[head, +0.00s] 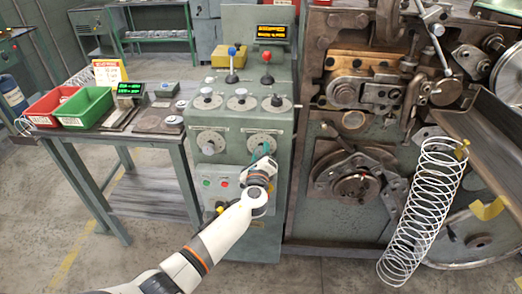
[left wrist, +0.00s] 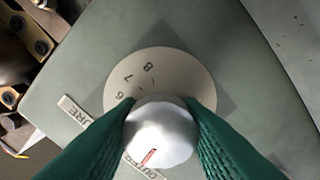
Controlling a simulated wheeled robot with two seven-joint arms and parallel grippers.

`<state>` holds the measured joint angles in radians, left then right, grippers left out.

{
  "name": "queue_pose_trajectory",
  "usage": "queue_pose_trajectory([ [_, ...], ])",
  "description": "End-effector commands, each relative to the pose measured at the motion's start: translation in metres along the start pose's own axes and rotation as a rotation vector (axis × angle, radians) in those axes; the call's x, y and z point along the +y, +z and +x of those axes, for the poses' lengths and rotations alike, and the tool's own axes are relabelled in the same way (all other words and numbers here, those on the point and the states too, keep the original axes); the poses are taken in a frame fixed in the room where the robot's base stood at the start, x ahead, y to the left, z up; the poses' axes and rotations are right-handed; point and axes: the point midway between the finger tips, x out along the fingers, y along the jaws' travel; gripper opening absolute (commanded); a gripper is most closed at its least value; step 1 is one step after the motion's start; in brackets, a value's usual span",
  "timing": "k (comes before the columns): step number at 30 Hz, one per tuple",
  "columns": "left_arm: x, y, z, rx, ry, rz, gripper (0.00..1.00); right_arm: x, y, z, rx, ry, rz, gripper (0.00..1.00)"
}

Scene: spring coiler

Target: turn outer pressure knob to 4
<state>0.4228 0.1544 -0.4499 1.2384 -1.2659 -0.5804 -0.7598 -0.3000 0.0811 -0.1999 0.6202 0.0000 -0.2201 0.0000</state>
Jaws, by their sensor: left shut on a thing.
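The outer pressure knob (left wrist: 160,130) is a round silver knob with a red line on its face. Its cream dial (left wrist: 180,70) shows the numerals 6, 7 and 8; the rest is hidden behind the knob and fingers. The red line lies low on the face in the left wrist view, and the numeral it faces is hidden. In the head view the dial (head: 262,141) is the right one of two large dials on the green cabinet. My left gripper (head: 259,163) is shut on the knob, with a green finger on each side. My right gripper is not in view.
A second large dial (head: 210,142) sits to the left. Smaller knobs, a blue-topped lever (head: 232,60) and a red-topped lever (head: 266,65) are above. The coiler machine (head: 350,120) and a large spring (head: 425,210) stand right; a table with bins (head: 85,105) stands left.

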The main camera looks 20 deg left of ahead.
Motion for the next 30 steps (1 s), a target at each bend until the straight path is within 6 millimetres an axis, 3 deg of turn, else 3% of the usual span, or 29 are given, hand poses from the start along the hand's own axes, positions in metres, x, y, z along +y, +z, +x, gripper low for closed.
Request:
queue_pose_trajectory([
  [12,-0.0012,0.0014,-0.0008,-0.003,-0.002,0.194,0.11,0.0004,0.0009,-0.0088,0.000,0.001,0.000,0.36],
  [29,-0.0020,0.0021,-0.0009,-0.004,-0.002,0.220,0.11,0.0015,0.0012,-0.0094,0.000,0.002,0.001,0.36],
  [30,-0.0020,0.0021,-0.0010,-0.004,-0.002,0.220,0.39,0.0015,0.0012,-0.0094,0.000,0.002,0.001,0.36],
])
